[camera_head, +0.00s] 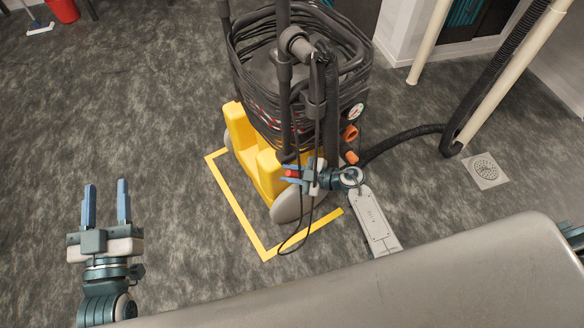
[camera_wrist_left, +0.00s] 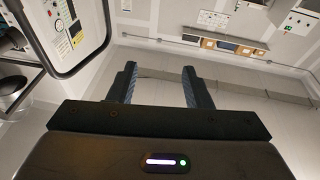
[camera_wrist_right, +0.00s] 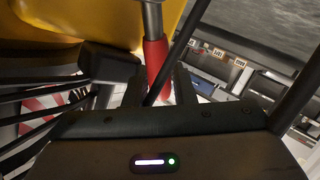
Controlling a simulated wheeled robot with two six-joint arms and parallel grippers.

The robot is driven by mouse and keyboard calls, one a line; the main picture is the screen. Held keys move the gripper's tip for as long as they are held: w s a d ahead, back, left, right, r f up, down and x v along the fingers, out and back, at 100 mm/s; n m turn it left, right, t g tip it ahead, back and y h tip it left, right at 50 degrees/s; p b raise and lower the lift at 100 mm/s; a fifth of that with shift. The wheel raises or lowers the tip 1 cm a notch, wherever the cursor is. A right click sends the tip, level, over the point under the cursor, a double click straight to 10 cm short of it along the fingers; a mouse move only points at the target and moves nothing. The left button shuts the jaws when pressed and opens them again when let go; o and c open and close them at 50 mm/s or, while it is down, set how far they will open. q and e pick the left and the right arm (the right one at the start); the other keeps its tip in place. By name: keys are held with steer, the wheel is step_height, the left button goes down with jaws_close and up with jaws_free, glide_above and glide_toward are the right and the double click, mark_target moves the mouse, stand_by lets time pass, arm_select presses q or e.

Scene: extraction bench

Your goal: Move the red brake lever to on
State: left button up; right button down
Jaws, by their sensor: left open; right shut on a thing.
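The red brake lever (camera_head: 292,173) is a short red handle low on the yellow-based machine (camera_head: 240,135), by its wheel. My right gripper (camera_head: 287,174) reaches in from the right and is shut on it. In the right wrist view the red handle (camera_wrist_right: 157,62), on a grey metal rod, shows between the fingers. The fingers hide part of the handle, and I cannot tell the lever's on or off position. My left gripper (camera_head: 105,183) is open and empty above the floor at the left; its spread fingers also show in the left wrist view (camera_wrist_left: 158,75).
Black hose coils (camera_head: 290,85) wrap the machine's upper body, with upright tubes in front. Yellow floor tape (camera_head: 237,212) borders it. A grey wheel (camera_head: 290,203) sits just below my right gripper. A floor drain (camera_head: 485,170) lies to the right. Floor around my left gripper is clear.

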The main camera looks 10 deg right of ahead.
steer(key=shift+s+a+f+n+h+p, duration=0.15)
steer(key=shift+a+n+h+p, duration=0.15)
steer(key=shift+p, duration=0.5)
arm_select(q)
steer(key=s+d+f+g+p, duration=0.1)
steer(key=s+f+g, duration=0.35)
steer(key=f, duration=0.35)
steer(key=s+d+f+g+p, duration=0.1)
steer(key=s+f+g, duration=0.3)
steer(key=f+g, duration=0.3)
arm_select(e)
steer(key=shift+a+f, duration=0.15)
steer(key=shift+s+h, duration=0.1)
steer(key=shift+h, duration=0.2)
arm_select(q)
steer(key=s+a+r+g+y+p, duration=0.1)
steer(key=s+a+r+g+p, duration=0.2)
steer(key=s+a+g+p, duration=0.1)
steer(key=shift+r+m+g+y+p, duration=0.15)
steer(key=shift+m+g+y+p, duration=0.2)
steer(key=shift+p, duration=0.25)
arm_select(e)
steer(key=shift+s+a+f+n+h, duration=0.15)
steer(key=shift+a+f+n+h, duration=0.2)
steer(key=shift+f+n+h, duration=0.25)
steer(key=shift+s+a+f+n+h, duration=0.1)
steer(key=shift+a+f+n+h, duration=0.25)
steer(key=shift+f+n+h, duration=0.25)
arm_select(q)
steer(key=shift+a, duration=0.1)
